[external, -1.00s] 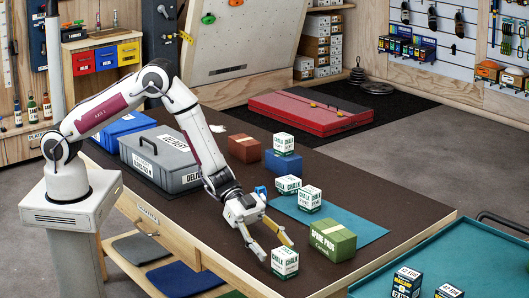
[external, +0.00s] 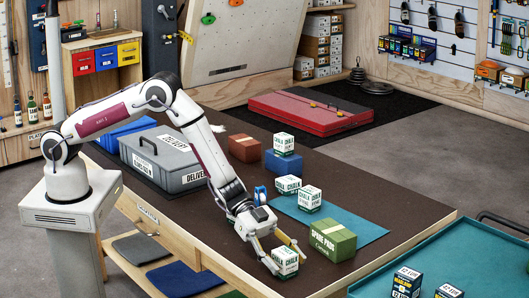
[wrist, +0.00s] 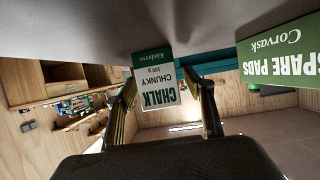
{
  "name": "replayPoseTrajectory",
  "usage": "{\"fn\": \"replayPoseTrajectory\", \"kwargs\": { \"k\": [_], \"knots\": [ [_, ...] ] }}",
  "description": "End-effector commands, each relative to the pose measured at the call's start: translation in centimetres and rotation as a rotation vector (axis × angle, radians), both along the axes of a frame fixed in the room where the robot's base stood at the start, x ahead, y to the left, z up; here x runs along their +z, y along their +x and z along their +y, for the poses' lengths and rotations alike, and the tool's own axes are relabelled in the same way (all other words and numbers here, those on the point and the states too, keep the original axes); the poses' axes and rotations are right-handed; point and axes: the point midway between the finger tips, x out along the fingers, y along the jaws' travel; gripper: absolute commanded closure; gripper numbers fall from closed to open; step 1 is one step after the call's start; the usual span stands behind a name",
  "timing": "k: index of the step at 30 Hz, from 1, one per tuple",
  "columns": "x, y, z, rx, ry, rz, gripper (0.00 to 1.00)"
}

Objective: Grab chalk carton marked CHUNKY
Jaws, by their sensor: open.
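The chalk carton marked CHUNKY (wrist: 155,82) is white and green and shows upside down in the wrist view, between the fingers of my gripper (wrist: 167,105). In the external view this carton (external: 286,262) stands at the table's front edge. My gripper (external: 284,260) is open, low at the table, with one finger on each side of the carton. I cannot tell whether either finger touches it.
A green SPARE PADS box (external: 333,241) stands just right of the carton. More chalk cartons (external: 309,199) are on and near the teal mat (external: 350,229), one atop a blue box (external: 283,163). A grey case (external: 163,158) is at the left.

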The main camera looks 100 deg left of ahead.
Motion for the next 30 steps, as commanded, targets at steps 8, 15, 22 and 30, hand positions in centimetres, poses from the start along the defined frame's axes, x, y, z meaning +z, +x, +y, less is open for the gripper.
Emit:
{"fn": "replayPoseTrajectory", "kwargs": {
  "k": [8,15,22,30],
  "knots": [
    [0.0,-0.01,0.03,0.0,0.0,0.0,0.47],
    [0.0,-0.01,0.03,0.0,0.0,0.0,0.91],
    [0.05,0.0,0.03,0.0,-0.001,-0.001,0.91],
    [0.97,0.02,0.03,0.0,0.0,-0.001,0.91]
  ]
}}
